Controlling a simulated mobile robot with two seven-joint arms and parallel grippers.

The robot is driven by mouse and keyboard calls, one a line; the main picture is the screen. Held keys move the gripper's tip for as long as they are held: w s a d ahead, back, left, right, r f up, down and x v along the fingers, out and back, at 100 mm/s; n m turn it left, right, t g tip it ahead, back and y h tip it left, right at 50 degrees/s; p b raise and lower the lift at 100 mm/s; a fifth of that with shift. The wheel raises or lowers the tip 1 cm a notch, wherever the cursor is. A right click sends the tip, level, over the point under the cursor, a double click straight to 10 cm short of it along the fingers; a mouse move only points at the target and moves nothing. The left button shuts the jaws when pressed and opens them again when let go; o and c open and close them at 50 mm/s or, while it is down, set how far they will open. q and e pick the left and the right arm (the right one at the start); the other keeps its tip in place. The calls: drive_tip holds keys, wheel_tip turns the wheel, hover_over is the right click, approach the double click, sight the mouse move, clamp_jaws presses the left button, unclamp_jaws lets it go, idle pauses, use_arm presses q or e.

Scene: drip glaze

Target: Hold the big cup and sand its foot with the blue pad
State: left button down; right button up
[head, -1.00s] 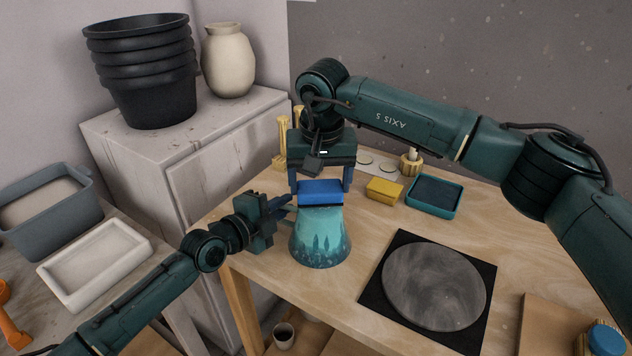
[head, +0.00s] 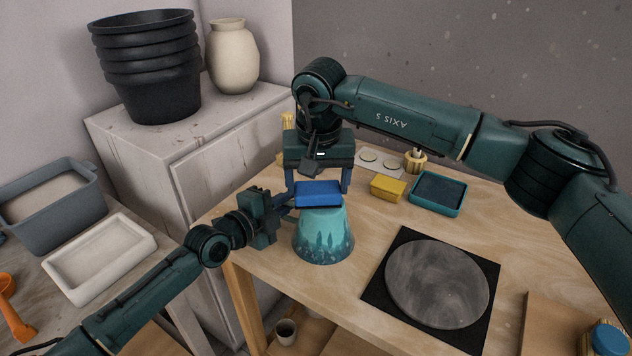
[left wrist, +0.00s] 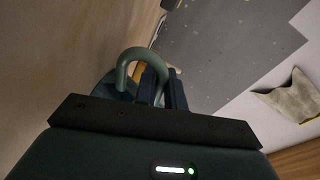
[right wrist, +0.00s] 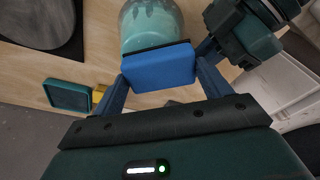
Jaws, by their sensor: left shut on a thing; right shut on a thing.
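The big cup (head: 323,240), teal with darker drips, stands upside down on the wooden table, its foot up. My left gripper (head: 284,204) is shut on the cup's handle, at its left side. The curved handle (left wrist: 140,58) shows at the fingers in the left wrist view. My right gripper (head: 318,186) comes from above and is shut on the blue pad (head: 319,196). The pad lies flat over the cup's foot and hides most of it. In the right wrist view the pad (right wrist: 160,68) appears against the cup (right wrist: 150,25); exact contact is hard to tell.
A yellow sponge (head: 387,188) and a teal tray (head: 438,178) lie behind right. A round grey wheel disc (head: 438,283) on a black mat is at the right front. The table's left edge is close to the cup. A cabinet (head: 215,165) stands behind left.

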drive_tip(key=shift+w+d, duration=0.6)
drive_tip(key=shift+s+a, duration=0.1)
drive_tip(key=shift+s+a, duration=0.7)
drive_tip(key=shift+a, duration=0.05)
drive_tip(key=shift+r, duration=0.1)
drive_tip(key=shift+r, duration=3.5)
